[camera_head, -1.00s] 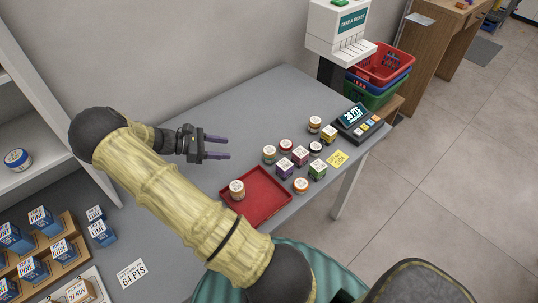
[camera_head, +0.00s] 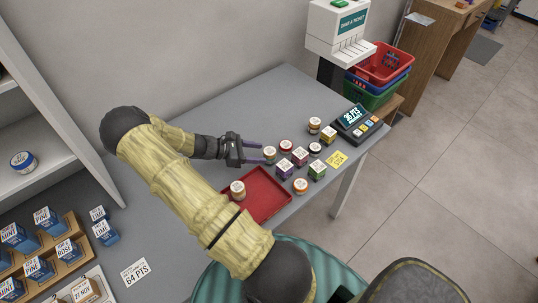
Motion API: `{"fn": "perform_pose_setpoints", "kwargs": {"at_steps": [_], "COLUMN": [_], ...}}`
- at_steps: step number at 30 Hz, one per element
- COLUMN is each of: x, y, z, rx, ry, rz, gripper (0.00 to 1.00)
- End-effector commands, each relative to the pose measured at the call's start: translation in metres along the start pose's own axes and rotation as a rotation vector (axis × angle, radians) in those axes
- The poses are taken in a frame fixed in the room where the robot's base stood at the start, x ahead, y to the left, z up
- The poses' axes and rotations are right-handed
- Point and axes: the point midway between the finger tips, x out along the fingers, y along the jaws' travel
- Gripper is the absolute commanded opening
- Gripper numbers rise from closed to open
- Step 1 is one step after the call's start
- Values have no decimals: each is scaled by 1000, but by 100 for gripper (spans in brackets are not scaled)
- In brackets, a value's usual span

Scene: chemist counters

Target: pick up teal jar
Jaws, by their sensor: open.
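A small jar with a pale label on top and a greenish, teal-looking side (camera_head: 269,154) stands on the grey counter, at the left of a group of small goods; its exact colour is hard to tell at this size. My gripper (camera_head: 261,152) is open, with its two purple fingers pointing right at this jar. The fingertips are close to the jar's left side. I cannot tell whether they touch it or how high they are above the counter.
Other jars (camera_head: 286,146) and boxes (camera_head: 317,170) stand close on the right. A red tray (camera_head: 262,202) holding one jar (camera_head: 237,190) lies in front. A card terminal (camera_head: 355,123) stands at the right end. The counter (camera_head: 215,118) behind my gripper is clear.

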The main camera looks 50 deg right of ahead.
Motion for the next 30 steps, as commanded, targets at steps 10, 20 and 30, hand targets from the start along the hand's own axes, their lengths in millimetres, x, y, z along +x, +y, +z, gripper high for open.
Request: {"fn": "perform_pose_setpoints", "kwargs": {"at_steps": [10,20,30], "x": [3,46,52], "y": [0,-4,-3], "z": [0,-1,-6], "rx": [-1,2,-2], "ry": [0,-2,1], "rz": [1,-10,5], "gripper": [51,51,51]}}
